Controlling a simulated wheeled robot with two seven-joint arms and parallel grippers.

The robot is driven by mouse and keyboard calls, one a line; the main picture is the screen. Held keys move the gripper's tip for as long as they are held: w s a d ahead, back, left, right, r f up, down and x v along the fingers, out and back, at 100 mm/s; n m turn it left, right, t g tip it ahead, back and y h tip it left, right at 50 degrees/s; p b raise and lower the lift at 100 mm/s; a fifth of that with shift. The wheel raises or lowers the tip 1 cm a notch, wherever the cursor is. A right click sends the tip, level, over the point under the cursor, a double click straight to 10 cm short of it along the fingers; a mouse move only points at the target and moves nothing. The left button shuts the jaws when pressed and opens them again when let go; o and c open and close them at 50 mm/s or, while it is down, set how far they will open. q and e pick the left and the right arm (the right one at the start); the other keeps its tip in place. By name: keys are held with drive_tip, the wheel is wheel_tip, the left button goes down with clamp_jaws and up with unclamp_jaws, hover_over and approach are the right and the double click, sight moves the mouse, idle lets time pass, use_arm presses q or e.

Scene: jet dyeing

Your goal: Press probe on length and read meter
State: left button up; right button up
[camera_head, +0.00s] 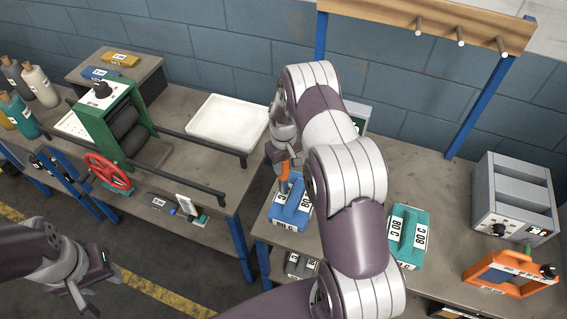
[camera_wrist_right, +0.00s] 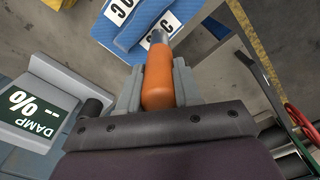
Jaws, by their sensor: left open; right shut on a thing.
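The probe has an orange handle (camera_head: 284,171) and a short metal tip; it also shows in the right wrist view (camera_wrist_right: 158,78). My right gripper (camera_head: 283,157) is shut on the handle, with the tip pointing at the blue labelled length (camera_head: 291,212). The tip overlaps the length's label in the right wrist view (camera_wrist_right: 135,30); I cannot tell whether it touches. The meter (camera_wrist_right: 45,105), with a dark green "DAMP %" panel, is at the left there; no number is readable. It is mostly behind my right arm in the head view (camera_head: 358,116). My left gripper (camera_head: 92,292) is open and empty, low at left.
A white tray (camera_head: 228,122), green roller frame (camera_head: 103,118) and red handwheel (camera_head: 107,172) are on the left bench. A gap separates the benches.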

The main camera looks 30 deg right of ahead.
drive_tip(key=shift+f+b, duration=0.35)
drive_tip(key=shift+f, duration=0.1)
idle(0.4)
drive_tip(key=shift+s+f, duration=0.15)
idle(0.7)
drive_tip(key=r+p, duration=0.5)
drive_tip(key=r, duration=0.4)
drive_tip(key=shift+w+r+p, duration=0.15)
drive_tip(key=shift+w+p, duration=0.05)
drive_tip(key=shift+p, duration=0.15)
idle(1.1)
